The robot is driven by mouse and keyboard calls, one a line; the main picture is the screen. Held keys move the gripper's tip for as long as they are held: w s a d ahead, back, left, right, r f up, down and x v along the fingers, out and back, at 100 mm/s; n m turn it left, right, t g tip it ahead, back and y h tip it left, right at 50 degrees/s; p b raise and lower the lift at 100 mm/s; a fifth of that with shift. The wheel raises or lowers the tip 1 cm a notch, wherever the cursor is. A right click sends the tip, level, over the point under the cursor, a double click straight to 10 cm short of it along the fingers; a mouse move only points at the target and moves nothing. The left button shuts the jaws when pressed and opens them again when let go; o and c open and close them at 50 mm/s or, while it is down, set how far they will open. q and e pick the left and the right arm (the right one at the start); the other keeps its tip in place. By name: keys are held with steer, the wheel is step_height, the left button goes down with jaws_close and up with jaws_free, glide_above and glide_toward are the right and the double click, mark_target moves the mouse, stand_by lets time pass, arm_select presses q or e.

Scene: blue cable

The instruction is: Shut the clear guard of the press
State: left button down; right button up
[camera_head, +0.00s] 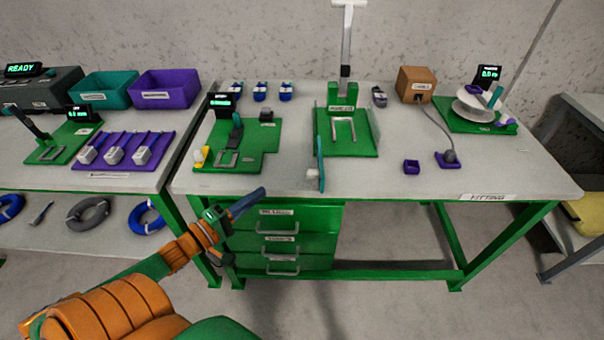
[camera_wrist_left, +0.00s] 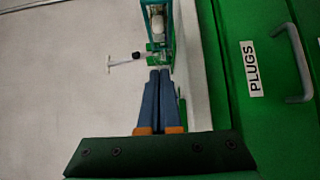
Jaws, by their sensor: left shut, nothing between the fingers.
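The press (camera_head: 343,92) is a green stand with a tall white-handled lever on a green base plate on the fitting table. Its clear guard (camera_head: 321,165) stands swung out at the left front of the plate, seen almost edge-on as a thin teal-edged panel, with a pale block beside its lower end. A teal frame, apparently the guard (camera_wrist_left: 172,35), shows at the top of the left wrist view. My left gripper (camera_head: 262,191) is shut and empty, in front of the table edge, left of and apart from the guard. My right gripper is not in view.
A green fixture plate (camera_head: 262,155) with a small display stands left of the press. A purple cup (camera_head: 411,167) and a corded purple-based device (camera_head: 448,159) are to its right. Green drawers (camera_head: 285,220) hang below the table edge. The front right tabletop is clear.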

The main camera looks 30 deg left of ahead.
arm_select(q)
steer(key=w, duration=0.2)
steer(key=w+d, duration=0.1)
steer(key=w, duration=0.2)
steer(key=w+b, duration=0.1)
steer(key=w, duration=0.1)
steer(key=shift+w+d+f, duration=0.1)
steer(key=shift+w+d, duration=0.1)
steer(key=shift+w, duration=0.1)
steer(key=shift+w+d+p, duration=0.35)
steer(key=shift+w+d, duration=0.4)
steer(key=shift+d, duration=0.3)
steer(key=shift+w+d, duration=0.35)
steer(key=shift+d, duration=0.25)
steer(key=shift+d, duration=0.15)
